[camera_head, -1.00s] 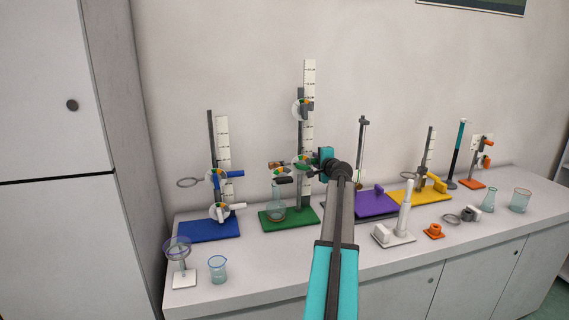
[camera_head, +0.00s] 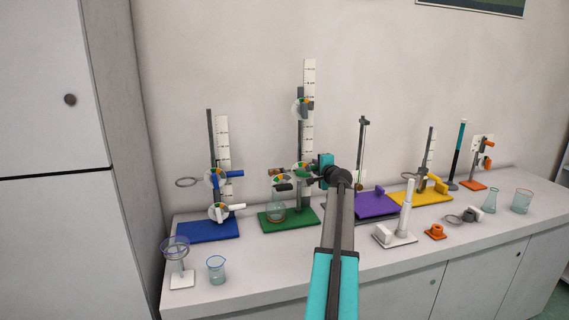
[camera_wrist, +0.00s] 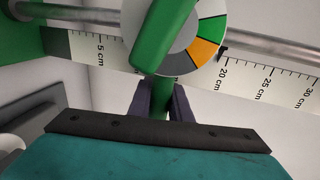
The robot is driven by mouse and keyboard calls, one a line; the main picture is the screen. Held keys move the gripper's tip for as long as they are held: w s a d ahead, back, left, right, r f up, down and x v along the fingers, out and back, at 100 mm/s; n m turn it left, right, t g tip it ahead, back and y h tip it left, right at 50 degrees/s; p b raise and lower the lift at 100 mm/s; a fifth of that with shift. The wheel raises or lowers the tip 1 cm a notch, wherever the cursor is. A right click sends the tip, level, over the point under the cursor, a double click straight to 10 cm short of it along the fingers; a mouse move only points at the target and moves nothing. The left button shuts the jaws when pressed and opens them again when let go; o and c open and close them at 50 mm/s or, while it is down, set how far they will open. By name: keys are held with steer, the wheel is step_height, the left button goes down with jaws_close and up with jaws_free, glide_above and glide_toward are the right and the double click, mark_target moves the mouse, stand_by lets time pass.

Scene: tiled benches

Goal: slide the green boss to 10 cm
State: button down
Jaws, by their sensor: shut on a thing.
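The green boss (camera_head: 301,169) sits on the rod of the stand with the green base (camera_head: 263,219), beside its white scale (camera_head: 309,120). In the wrist view its green handle (camera_wrist: 163,40) and a white dial with green, orange and grey sectors fill the upper middle. My gripper (camera_wrist: 163,98) is shut on the green stem below the handle. In the wrist view the scale (camera_wrist: 262,80) runs behind the boss. A dark pointer shows close to the 20 cm mark; the exact reading is unclear. The boss hides the scale between about 5 and 20 cm.
A flask (camera_head: 277,212) stands on the green base, just under a dark clamp (camera_head: 284,187). The front bench is partly clear.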

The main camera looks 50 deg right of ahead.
stand_by(0.3)
steer(key=shift+f+b, duration=1.25)
steer(key=shift+f, duration=0.35)
steer(key=shift+f+b, duration=1.3)
steer(key=shift+f, duration=0.2)
steer(key=shift+f+b, duration=1.2)
steer(key=shift+f, duration=0.15)
steer(key=c, duration=1.5)
jaws_free()
steer(key=shift+c, duration=0.2)
steer(key=shift+s, duration=0.1)
